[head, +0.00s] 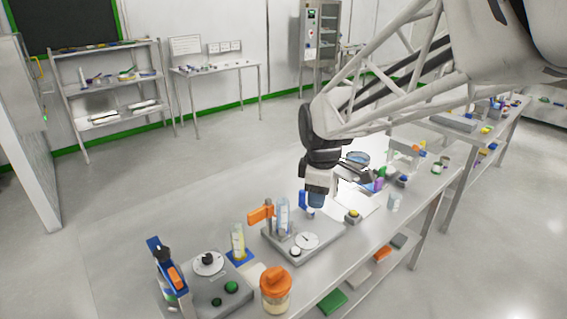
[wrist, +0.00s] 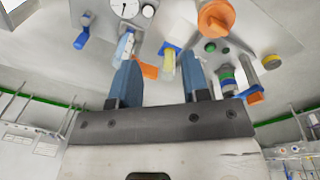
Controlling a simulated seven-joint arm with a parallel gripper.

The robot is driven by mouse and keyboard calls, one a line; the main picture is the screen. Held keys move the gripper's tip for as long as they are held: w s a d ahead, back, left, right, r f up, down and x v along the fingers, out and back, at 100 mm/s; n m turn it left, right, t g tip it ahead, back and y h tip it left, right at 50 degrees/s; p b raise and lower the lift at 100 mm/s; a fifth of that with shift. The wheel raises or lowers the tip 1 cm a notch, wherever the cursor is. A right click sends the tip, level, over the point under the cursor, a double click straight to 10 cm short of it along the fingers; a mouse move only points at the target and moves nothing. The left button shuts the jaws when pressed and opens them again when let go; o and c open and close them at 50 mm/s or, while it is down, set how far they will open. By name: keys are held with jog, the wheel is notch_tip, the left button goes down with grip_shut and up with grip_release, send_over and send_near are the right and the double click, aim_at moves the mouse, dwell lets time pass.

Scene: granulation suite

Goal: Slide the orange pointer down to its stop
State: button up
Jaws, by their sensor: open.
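An orange pointer (head: 261,214) sticks out to the left, high beside clear upright tubes (head: 283,216) on a grey instrument base (head: 325,237) in the head view. In the wrist view the orange pointer (wrist: 149,71) shows beyond and between my fingers, nearer the left one. A second orange piece (head: 175,277) sits on a blue post of the front-left instrument. My gripper (head: 316,198) is right of the tubes, above the bench. Its blue fingers (wrist: 162,62) are apart with nothing held. The pointer's stop cannot be made out.
A yellowish tube in a blue holder (head: 238,242) and an orange-lidded jar (head: 275,290) stand near the instruments. A round dial (head: 307,241) lies on the base. A yellow-topped button box (head: 353,215) stands right of my gripper. The floor left of the bench is clear.

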jog(key=w+a+f+n, duration=0.4)
jog(key=w+a+n, duration=0.15)
jog(key=a, duration=0.35)
jog(key=n+g, duration=0.1)
jog(key=n, duration=0.5)
send_over(253, 212)
jog(key=shift+m, duration=0.25)
notch_tip(253, 212, down, 6)
jog(key=shift+f, duration=0.1)
jog(key=shift+f, duration=3.9)
grip_shut()
jog(key=shift+f, duration=0.1)
